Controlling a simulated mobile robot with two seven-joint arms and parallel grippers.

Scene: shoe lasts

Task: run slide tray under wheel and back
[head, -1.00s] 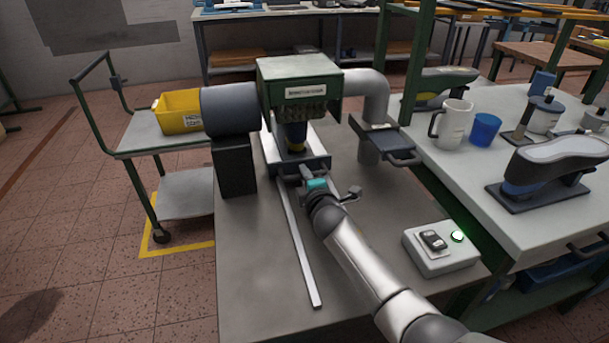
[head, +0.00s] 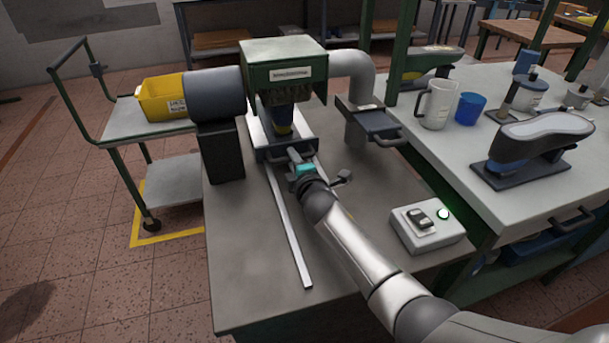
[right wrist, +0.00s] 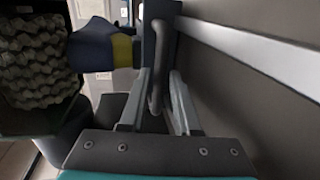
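The slide tray (head: 270,153) is a dark carriage with a front handle. It sits at the rear of its track on the grey bench, below the green hood. On it stands a blue last with a yellow band (head: 281,125). The rough grey wheel (head: 279,96) shows under the hood, just above the last; it also shows at the left of the right wrist view (right wrist: 38,60). My right gripper (head: 298,158) is at the front of the tray. In the right wrist view its two fingers close around the tray handle (right wrist: 157,75). My left gripper is out of view.
A pale rail (head: 290,235) runs forward along the bench. A switch box (head: 428,226) with a lit green button stands at the bench's right. A side table holds a mug (head: 436,104), a blue cup (head: 470,108) and a shoe form (head: 535,140). A cart with a yellow bin (head: 163,97) stands left.

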